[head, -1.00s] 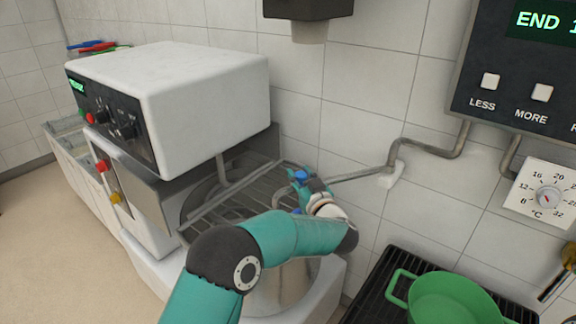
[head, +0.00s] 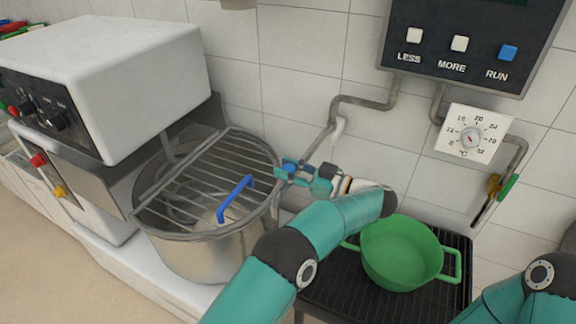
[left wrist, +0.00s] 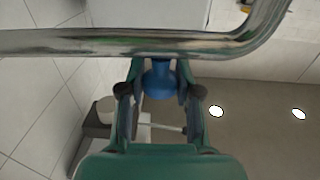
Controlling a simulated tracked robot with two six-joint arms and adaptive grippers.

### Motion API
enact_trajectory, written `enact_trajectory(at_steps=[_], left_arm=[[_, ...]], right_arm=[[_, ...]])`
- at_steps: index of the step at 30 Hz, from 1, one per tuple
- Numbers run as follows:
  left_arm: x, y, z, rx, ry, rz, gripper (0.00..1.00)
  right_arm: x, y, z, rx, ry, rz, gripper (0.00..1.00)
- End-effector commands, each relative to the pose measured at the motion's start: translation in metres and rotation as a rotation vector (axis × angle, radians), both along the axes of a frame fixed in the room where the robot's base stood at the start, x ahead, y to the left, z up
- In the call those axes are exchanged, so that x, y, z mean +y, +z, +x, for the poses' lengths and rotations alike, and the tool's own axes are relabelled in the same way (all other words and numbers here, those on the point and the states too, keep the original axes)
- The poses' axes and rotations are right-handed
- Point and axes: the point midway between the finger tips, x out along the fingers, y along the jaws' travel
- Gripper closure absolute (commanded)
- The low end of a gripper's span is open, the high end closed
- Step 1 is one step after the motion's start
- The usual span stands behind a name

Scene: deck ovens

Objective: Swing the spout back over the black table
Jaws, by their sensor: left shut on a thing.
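The spout is a grey metal pipe (head: 319,143) that comes from a bracket on the tiled wall. It points down and left, toward the gap between the mixer bowl and the black table (head: 459,243). My left gripper (head: 290,169) is shut on the blue knob at the spout's end. In the left wrist view the blue knob (left wrist: 160,80) sits between the fingers, just below the shiny pipe (left wrist: 110,42). The spout's end is beside the bowl's right rim, not above the table. My right gripper is out of view.
A green pot (head: 402,252) stands on the black table. The steel mixer bowl (head: 215,254) with a wire guard (head: 225,155) and blue handle (head: 235,198) is at left. A control panel (head: 470,40) and a dial (head: 471,137) hang on the wall.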

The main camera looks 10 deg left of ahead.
Motion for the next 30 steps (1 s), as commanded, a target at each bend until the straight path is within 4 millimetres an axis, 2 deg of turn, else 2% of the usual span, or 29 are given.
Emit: enact_trajectory(at_steps=[9, 10, 14, 24, 30], left_arm=[[0.000, 0.002, 0.001, -0.004, -0.003, 0.000, 1.00], [0.000, 0.002, 0.001, -0.004, -0.004, 0.000, 0.62], [0.001, 0.002, 0.001, -0.004, -0.003, 0.000, 0.42], [0.001, 0.003, 0.001, -0.003, -0.001, -0.001, 0.42], [0.001, 0.024, 0.001, -0.007, -0.001, -0.002, 0.42]], right_arm=[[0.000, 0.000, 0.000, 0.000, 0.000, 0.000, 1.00], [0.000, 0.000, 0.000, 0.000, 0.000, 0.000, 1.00], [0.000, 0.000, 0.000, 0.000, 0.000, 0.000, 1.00], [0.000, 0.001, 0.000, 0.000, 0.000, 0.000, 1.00], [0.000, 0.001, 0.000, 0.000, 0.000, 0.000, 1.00]])
